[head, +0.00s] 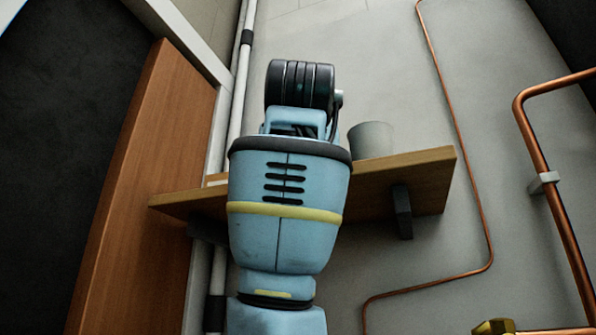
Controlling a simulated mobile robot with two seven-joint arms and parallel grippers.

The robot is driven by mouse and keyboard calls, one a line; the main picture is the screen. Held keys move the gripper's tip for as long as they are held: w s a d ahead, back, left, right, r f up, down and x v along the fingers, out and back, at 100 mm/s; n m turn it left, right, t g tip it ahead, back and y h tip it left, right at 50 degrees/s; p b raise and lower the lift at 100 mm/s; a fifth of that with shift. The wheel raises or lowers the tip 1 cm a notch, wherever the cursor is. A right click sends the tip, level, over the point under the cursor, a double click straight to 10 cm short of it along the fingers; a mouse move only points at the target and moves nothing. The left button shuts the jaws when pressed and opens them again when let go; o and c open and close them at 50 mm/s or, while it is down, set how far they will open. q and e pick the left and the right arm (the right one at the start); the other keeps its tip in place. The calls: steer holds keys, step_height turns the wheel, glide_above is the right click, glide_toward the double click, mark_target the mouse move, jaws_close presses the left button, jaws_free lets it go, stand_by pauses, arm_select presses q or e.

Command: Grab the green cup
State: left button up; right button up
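No green cup can be made out. A pale grey cup-like vessel (371,139) stands upright on a wooden wall shelf (405,178), right of my arm; its lower left side is close to the arm's outline. One of my blue arms rises from the bottom centre in front of the shelf and hides its middle. I cannot tell which arm it is. It ends in a black ringed joint above the shelf; no gripper fingers show.
A wooden panel (150,190) stands at the left beside white vertical pipes (240,80). A thin copper pipe (466,165) runs down the grey wall, and a thicker one (545,170) is at the right. A dark bracket (402,211) is under the shelf.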

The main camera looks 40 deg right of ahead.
steer(key=c, duration=1)
steer(key=shift+c, duration=0.2)
